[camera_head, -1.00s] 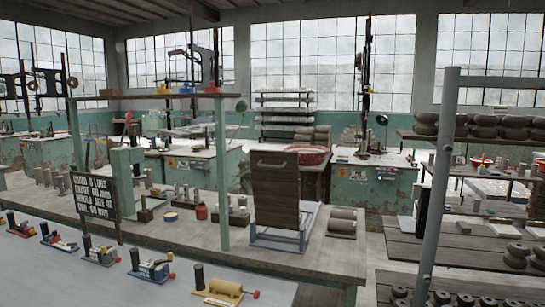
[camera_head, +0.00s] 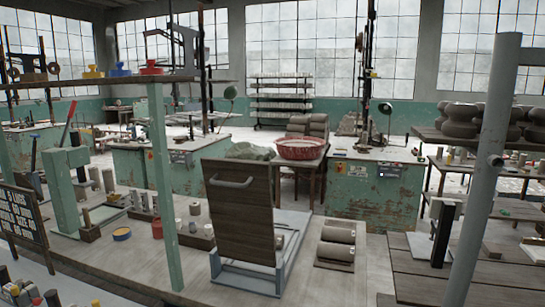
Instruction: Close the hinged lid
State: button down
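The hinged lid (camera_head: 238,215) is a dark wooden panel with a pale bar handle (camera_head: 232,182) near its top edge. It stands open, close to upright and leaning slightly, on a low light blue-grey box frame (camera_head: 291,244) on the workbench. The lid hides much of the box's inside. My gripper is not in view.
Two grey clay rolls (camera_head: 337,244) lie on a board right of the box. A green post (camera_head: 163,190) rises left of the lid, and a grey pole (camera_head: 484,170) stands at the right. A red basin (camera_head: 302,148) sits on a table behind.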

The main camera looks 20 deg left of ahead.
aim_at(240, 192)
jog(key=i, duration=0.85)
jog(key=u, duration=1.75)
